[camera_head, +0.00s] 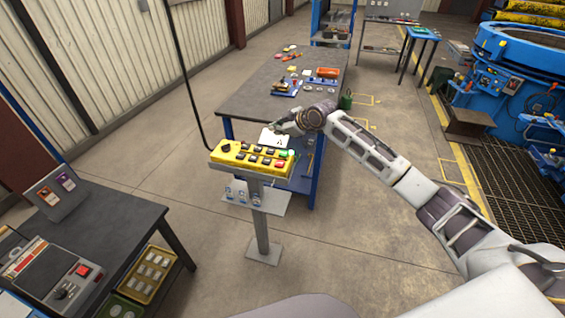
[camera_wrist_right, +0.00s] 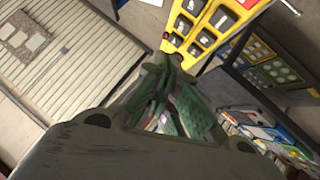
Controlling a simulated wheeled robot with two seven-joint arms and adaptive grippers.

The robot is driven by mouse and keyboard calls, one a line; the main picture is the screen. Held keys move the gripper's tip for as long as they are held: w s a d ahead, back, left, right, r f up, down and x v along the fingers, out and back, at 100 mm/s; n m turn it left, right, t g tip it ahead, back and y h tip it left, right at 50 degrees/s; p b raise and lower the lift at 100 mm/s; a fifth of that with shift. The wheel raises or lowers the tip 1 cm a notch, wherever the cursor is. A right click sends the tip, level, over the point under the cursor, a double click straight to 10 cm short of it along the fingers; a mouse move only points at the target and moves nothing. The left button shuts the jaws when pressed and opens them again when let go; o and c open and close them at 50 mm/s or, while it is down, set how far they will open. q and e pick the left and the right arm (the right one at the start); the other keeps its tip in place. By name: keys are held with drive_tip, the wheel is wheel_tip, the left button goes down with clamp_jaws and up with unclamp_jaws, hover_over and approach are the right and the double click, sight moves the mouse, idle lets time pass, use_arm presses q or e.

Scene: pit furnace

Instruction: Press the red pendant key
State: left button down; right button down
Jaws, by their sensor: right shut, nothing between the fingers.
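The yellow pendant (camera_head: 235,161) stands on a grey post, with rows of mostly black keys. Its red key (camera_head: 279,164) is at the right end of the near row, with a green key (camera_head: 282,154) just above it. My right gripper (camera_head: 277,127) is shut and empty, beyond the pendant's right end in the head view. In the right wrist view my right gripper (camera_wrist_right: 166,66) points toward the yellow pendant (camera_wrist_right: 205,38), whose black keys show. A small red spot shows at the pendant's edge there, and I cannot tell if it is the key. My left gripper is out of view.
A dark workbench (camera_head: 245,98) with small parts and a white sheet stands behind the pendant. A black cable (camera_head: 185,75) hangs down to the pendant. A dark table (camera_head: 125,225) with a control box is at left. Open floor lies right of the post.

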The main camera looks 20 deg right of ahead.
sight(278, 164)
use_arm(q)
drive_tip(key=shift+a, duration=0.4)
use_arm(e)
drive_tip(key=s+n, duration=0.1)
drive_tip(key=f+n+g, duration=0.1)
drive_tip(key=s+f+n+g, duration=0.1)
drive_tip(key=shift+s+a+f+n, duration=0.1)
drive_tip(key=shift+s+a+n, duration=0.15)
drive_tip(key=shift+s+n, duration=0.05)
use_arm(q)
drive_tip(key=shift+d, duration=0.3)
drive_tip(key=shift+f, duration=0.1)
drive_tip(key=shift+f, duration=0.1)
use_arm(e)
drive_tip(key=shift+f, duration=0.15)
